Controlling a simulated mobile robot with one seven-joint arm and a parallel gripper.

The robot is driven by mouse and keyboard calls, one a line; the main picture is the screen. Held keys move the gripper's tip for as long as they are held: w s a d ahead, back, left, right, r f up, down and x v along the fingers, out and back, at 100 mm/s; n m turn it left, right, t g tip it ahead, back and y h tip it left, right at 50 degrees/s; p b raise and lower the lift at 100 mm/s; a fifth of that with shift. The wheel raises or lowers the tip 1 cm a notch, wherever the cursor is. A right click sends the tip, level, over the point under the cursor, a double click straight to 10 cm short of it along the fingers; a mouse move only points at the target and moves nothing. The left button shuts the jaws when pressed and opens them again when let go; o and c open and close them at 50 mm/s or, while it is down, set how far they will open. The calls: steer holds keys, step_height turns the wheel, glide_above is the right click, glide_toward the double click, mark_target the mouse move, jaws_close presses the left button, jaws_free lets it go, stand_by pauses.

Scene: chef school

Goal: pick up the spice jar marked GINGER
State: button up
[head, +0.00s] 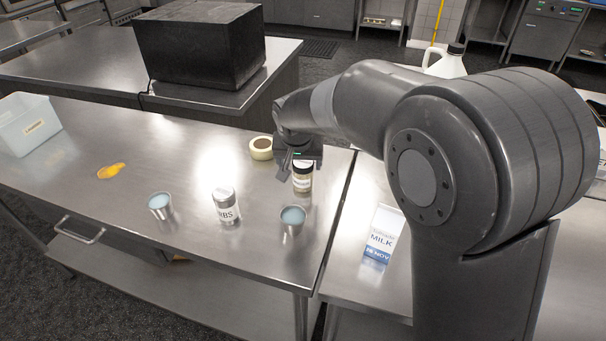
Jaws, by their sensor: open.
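A small spice jar (302,184) with a dark lid and pale brown contents stands upright on the steel counter. Its label is too small to read, so I cannot tell whether it says GINGER. My gripper (299,164) is open at the jar's top and hides part of the lid. I cannot tell whether the fingers are around the jar or just above or behind it. A second, larger jar (227,210) with a grey lid stands to the left and nearer, with a label ending in "RBS".
Two metal cups (160,208) (292,222) stand near the jars. A milk carton (382,236) stands on the right counter.

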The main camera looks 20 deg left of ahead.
steer(key=shift+w+d+x, duration=0.15)
steer(key=shift+x, duration=1.3)
steer(key=shift+w+d+x, duration=0.1)
steer(key=shift+d+x, duration=0.1)
steer(key=shift+x, duration=1.25)
steer(key=shift+r, duration=0.1)
steer(key=c, duration=1.1)
